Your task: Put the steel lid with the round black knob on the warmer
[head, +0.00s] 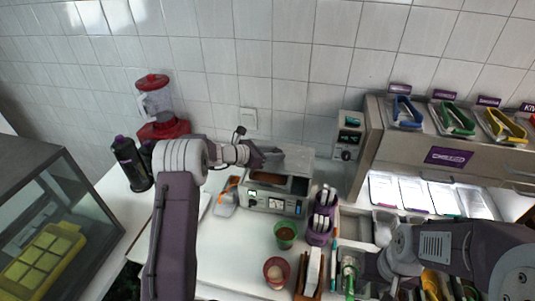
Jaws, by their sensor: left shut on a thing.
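The warmer (275,205) is a grey steel box with dials and a small display on its front, standing near the wall in the middle of the counter. Its top shows dark openings. My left gripper (263,156) is over the warmer's back left part, shut on the steel lid (292,159). The lid is a grey plate seen at the back of the warmer's top; its black knob is hidden by the gripper. I cannot tell whether the lid touches the warmer. My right gripper (373,266) is low at the right, over the small containers, its fingers unclear.
A red-lidded blender (155,105) and dark bottles (130,165) stand left. A green cup (286,234) and a red cup (276,271) stand in front of the warmer. A purple holder (320,222) is close on its right. A topping rack (450,155) is at the right.

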